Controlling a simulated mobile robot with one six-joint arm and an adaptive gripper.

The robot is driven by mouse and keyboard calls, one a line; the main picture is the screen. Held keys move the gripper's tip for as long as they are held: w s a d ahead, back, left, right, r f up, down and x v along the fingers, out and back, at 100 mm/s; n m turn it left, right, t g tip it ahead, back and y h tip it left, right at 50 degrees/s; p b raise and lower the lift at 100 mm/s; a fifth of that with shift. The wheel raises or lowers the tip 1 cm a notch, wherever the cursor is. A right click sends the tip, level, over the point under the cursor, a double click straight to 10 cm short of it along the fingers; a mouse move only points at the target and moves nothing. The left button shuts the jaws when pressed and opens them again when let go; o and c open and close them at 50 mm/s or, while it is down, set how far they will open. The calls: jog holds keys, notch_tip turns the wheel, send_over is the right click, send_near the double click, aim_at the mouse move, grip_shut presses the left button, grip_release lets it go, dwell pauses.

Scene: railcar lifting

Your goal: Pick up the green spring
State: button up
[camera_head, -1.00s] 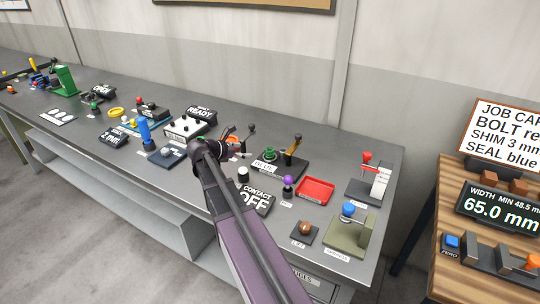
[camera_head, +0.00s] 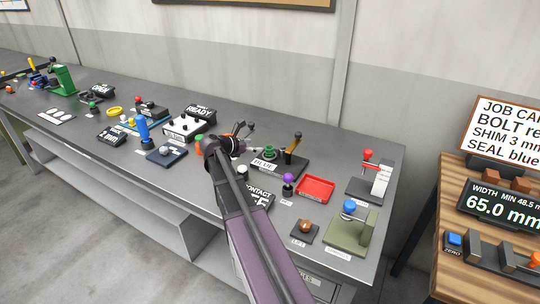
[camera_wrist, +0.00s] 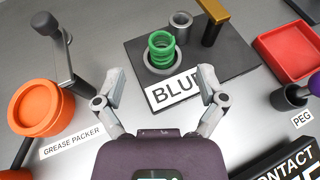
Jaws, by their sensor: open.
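The green spring (camera_wrist: 162,48) stands upright in a round metal ring on a dark plate (camera_wrist: 233,55) labelled BLUE in the wrist view. It also shows in the head view (camera_head: 269,153), right of my arm's end. My gripper (camera_wrist: 161,72) is open and empty. Its two fingers are spread, one to each side of the spring's line, with the fingertips a little short of it in the picture. My own arm mostly hides the gripper in the head view.
Behind the spring are a grey tube (camera_wrist: 181,26) and a brass-coloured handle (camera_wrist: 213,22). An orange grease packer (camera_wrist: 42,107) with a crank stands left. A red tray (camera_wrist: 291,50) and a peg (camera_wrist: 291,96) are right. A CONTACT sign (camera_wrist: 285,155) is at lower right.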

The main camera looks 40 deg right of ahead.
aim_at(269, 147)
jog(key=shift+b+x, duration=0.5)
jog(key=shift+x, duration=1.45)
jog(key=shift+d+f+b, duration=1.3)
jog(key=shift+d+f, duration=0.05)
jog(key=shift+d, duration=0.35)
jog(key=shift+d+f, duration=0.1)
jog(key=shift+d, duration=0.45)
jog(key=shift+c, duration=0.2)
grip_shut()
